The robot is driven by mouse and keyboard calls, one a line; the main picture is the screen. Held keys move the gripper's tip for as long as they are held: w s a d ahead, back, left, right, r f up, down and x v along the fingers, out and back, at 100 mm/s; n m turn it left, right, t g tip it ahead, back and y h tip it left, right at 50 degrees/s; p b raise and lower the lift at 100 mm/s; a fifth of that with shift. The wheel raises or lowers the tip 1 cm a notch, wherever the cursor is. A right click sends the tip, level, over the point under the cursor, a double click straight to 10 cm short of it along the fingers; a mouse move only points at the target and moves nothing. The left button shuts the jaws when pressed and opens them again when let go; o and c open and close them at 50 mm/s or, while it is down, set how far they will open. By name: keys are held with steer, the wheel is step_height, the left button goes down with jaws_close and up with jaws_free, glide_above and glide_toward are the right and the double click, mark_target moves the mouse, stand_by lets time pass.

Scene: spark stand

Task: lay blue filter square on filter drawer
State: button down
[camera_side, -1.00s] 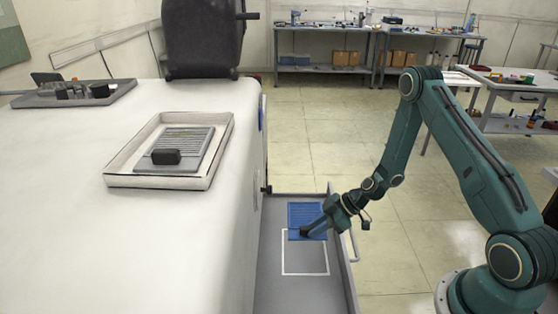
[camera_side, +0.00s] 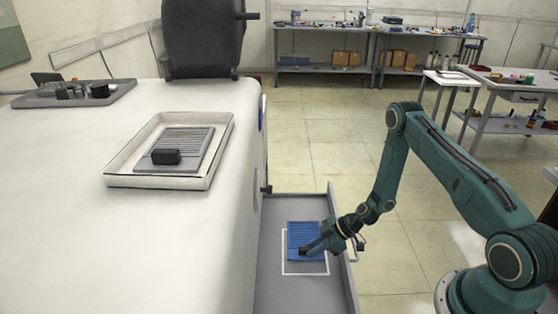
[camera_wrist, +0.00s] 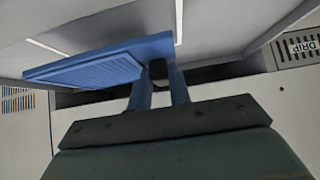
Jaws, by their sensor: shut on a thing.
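The blue filter square (camera_side: 304,238) is a flat ribbed square over the white outlined square (camera_side: 305,273) in the open filter drawer (camera_side: 290,295). My gripper (camera_side: 309,249) is shut on a dark grip near the square's front edge. The wrist view shows the blue filter square (camera_wrist: 95,62) tilted in the picture, with my gripper's two blue fingers (camera_wrist: 158,72) closed at its right side. Part of the white outline shows beyond it. I cannot tell whether the square touches the drawer floor.
A white tray (camera_side: 222,146) on the bench holds a grey ribbed square (camera_side: 185,139) with a black grip. A grey tray (camera_side: 50,98) with dark parts lies farther back. A black chair-like object (camera_side: 203,38) stands behind. The drawer's walls flank the work.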

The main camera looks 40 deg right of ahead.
steer(key=shift+f, duration=1.8)
steer(key=shift+f, duration=0.6)
steer(key=c, duration=1.3)
jaws_free()
steer(key=shift+r, duration=0.1)
steer(key=shift+r, duration=0.45)
steer(key=v, duration=1.2)
steer(key=shift+r, duration=0.15)
